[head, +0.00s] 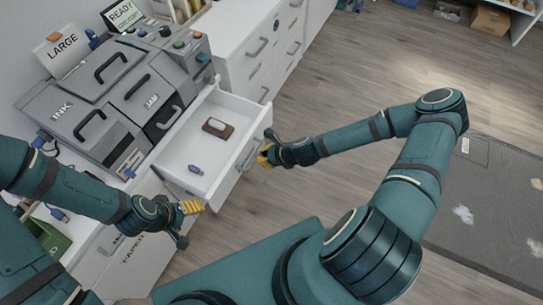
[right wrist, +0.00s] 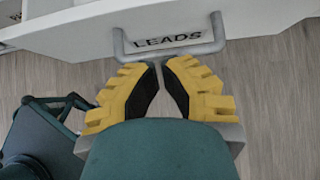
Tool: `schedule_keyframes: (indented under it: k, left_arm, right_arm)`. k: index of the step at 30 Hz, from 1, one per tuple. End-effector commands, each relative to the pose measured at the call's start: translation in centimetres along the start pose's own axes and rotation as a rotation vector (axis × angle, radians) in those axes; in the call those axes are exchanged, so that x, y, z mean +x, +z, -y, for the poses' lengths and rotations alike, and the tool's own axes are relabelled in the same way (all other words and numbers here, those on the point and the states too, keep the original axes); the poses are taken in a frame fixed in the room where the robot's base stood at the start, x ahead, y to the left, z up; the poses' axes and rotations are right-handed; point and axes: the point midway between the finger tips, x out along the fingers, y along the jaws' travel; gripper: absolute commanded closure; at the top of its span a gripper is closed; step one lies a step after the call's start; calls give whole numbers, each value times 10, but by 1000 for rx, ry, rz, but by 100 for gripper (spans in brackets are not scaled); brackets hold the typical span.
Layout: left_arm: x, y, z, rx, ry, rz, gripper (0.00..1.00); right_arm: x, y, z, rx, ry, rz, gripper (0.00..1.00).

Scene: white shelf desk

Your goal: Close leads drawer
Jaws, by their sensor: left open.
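The leads drawer (head: 238,108) is white and pulled out from the desk. Its front carries the word LEADS and a grey bar handle (right wrist: 135,52), in the right wrist view. A brown and white block (head: 217,128) and a small purple item (head: 195,169) lie inside. My right gripper (head: 264,156) is at the outside of the drawer front; in the right wrist view its yellow fingertips (right wrist: 160,65) are almost together, just by the handle. Whether they touch it is unclear. My left gripper (head: 190,207) is open and empty near the drawer's near front corner.
A grey machine with lids marked INK (head: 62,110) and JAM (head: 151,102) stands on the white desk left of the drawer. More closed drawers (head: 262,48) are behind. A grey mat (head: 490,205) lies right; the wooden floor before the drawer is clear.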

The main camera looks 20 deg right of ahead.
Motion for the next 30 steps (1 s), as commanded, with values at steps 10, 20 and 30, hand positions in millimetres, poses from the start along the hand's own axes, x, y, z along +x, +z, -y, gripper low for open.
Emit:
schedule_keyframes:
  k: [10,20,30]
  left_arm:
    - [12,-2,5,1,0,-7,33]
    - [13,-2,5,1,0,-8,33]
    - [13,-2,5,1,0,-7,33]
  right_arm:
    - [46,21,0,-3,1,0,100]
    - [52,28,0,0,1,0,100]
    - [54,30,0,-1,1,0,100]
